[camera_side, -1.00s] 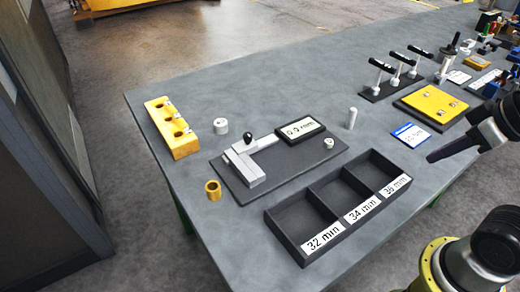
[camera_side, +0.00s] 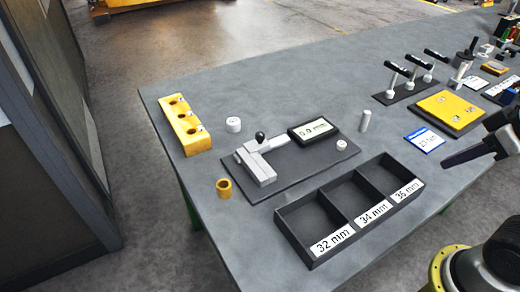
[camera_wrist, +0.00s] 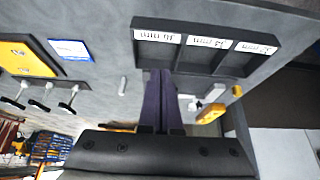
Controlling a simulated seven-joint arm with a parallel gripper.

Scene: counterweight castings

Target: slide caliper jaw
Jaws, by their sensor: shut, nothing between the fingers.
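The caliper is a pale grey jaw assembly (camera_side: 257,165) with a black knob (camera_side: 260,136), on a dark base plate (camera_side: 292,172). The jaw looks closed up against its neighbouring block. A black-framed display (camera_side: 313,130) stands behind it; its digits are too small to read surely. My gripper (camera_side: 445,164) is shut and empty, above the bench at the right, well apart from the caliper and knob.
A black tray (camera_side: 310,268) with three compartments labelled 32, 34 and 36 mm lies in front of the caliper. A yellow block (camera_side: 184,127), white cylinder (camera_side: 233,125), brass ring (camera_side: 224,188), grey pin (camera_side: 365,121) and blue card (camera_side: 424,140) stand around.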

